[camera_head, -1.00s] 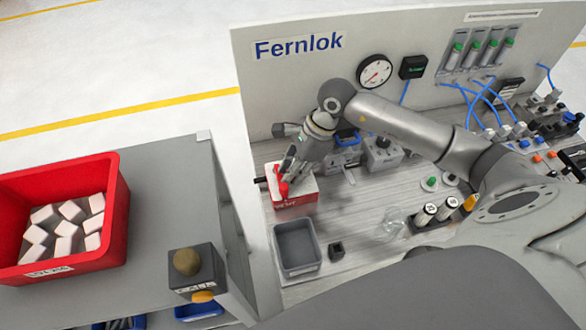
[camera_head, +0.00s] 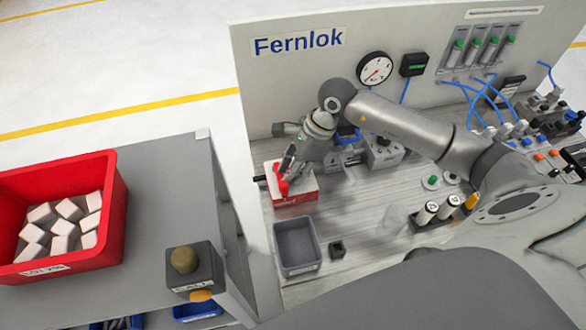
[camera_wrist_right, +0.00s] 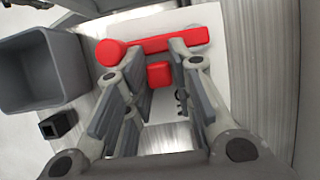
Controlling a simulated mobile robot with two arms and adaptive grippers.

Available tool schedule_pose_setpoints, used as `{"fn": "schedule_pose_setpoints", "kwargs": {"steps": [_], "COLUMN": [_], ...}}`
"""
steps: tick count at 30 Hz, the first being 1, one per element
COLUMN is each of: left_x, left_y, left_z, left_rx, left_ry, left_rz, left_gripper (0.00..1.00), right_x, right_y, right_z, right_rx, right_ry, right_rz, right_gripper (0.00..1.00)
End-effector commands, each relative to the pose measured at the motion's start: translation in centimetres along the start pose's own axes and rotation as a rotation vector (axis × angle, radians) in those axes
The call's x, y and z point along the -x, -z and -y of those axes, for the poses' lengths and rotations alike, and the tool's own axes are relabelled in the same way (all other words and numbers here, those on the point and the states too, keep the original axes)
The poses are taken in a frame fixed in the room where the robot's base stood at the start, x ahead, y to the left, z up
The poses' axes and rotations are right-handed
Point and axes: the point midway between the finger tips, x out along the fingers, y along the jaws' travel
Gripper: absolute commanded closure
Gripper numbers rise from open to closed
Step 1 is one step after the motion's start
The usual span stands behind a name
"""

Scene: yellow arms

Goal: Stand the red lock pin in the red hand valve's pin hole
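The red hand valve is a red-and-white box (camera_head: 303,196) on the bench. Its red lever (camera_wrist_right: 160,44) with a round end lies across the white top in the right wrist view, and shows in the head view (camera_head: 282,187). My right gripper (camera_head: 287,166) is right over the box, beside the lever. In the right wrist view a small red block, which looks like the head of the lock pin (camera_wrist_right: 159,74), fills the gap between its fingertips (camera_wrist_right: 158,66). The pin's lower part and the pin hole are hidden. My left gripper is not in view.
A grey tray (camera_head: 277,248) and a small black block (camera_head: 337,249) are in front of the valve. Grey devices (camera_head: 383,152) stand behind and right, near the back panel. White-capped cylinders (camera_head: 426,212) stand further right. The bench between tray and cylinders is mostly clear.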

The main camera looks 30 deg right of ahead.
Motion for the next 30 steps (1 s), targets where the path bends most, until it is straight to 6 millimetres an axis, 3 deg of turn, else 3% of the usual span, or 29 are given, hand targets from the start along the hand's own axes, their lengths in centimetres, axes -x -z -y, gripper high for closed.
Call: {"fn": "schedule_pose_setpoints", "kwargs": {"steps": [3, 30], "left_x": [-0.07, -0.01], "left_y": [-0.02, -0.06], "left_z": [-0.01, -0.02], "left_rx": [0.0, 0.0], "left_ry": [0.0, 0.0], "left_rz": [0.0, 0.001], "left_gripper": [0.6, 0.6], "right_x": [-0.43, -0.44], "right_y": [0.26, 0.25], "right_z": [-0.37, -0.57], "right_rx": [-0.002, -0.001], "right_ry": [-0.012, -0.019], "right_rz": [-0.006, -0.008], "right_gripper": [0.57, 0.57]}}
